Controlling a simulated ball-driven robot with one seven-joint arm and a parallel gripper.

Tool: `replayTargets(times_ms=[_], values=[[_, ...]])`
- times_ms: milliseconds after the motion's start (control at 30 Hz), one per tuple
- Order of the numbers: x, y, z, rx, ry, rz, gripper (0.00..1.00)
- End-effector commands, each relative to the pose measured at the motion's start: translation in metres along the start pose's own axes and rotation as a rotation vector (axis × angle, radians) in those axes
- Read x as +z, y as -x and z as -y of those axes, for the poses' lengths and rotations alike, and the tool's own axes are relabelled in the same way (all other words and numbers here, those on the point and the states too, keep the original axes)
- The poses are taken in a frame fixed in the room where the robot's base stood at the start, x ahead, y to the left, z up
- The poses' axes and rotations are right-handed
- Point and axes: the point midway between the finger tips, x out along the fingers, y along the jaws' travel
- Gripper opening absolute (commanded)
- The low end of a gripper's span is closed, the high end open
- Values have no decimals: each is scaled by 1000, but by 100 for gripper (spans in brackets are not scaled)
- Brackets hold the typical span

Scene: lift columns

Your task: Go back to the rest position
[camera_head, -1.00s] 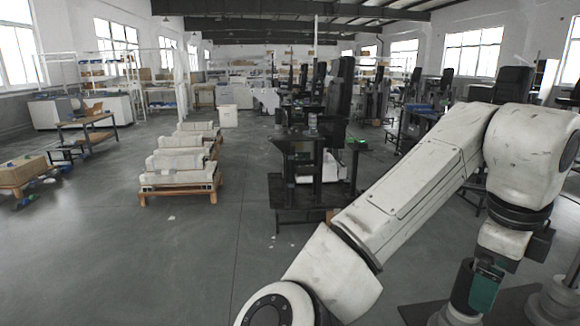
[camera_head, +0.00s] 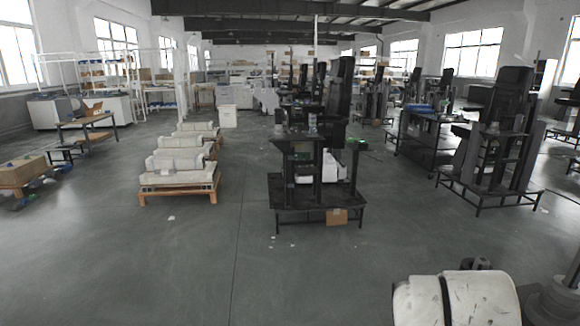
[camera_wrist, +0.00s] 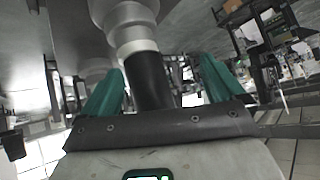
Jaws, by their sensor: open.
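My gripper (camera_wrist: 162,68) shows in the wrist view with its two green fingers spread apart. A black cylinder with a pale ring and a grey, wider part shows between and beyond the fingers. I cannot tell whether it is part of my own body or how far off it is. Nothing is visibly clamped. In the head view the gripper is out of sight.
A black lift column stand (camera_head: 315,205) is at centre, with another (camera_head: 490,160) at right. A wooden table (camera_head: 87,123) stands further back.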

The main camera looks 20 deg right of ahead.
Motion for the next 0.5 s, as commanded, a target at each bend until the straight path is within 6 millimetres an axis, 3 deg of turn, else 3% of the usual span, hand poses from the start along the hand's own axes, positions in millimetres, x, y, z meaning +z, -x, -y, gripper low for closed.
replayTargets(times_ms=[267, 500], values=[[132, -18, -2, -217, 568, 170, 95], [267, 6, -25, -482, 930, 379, 95]])
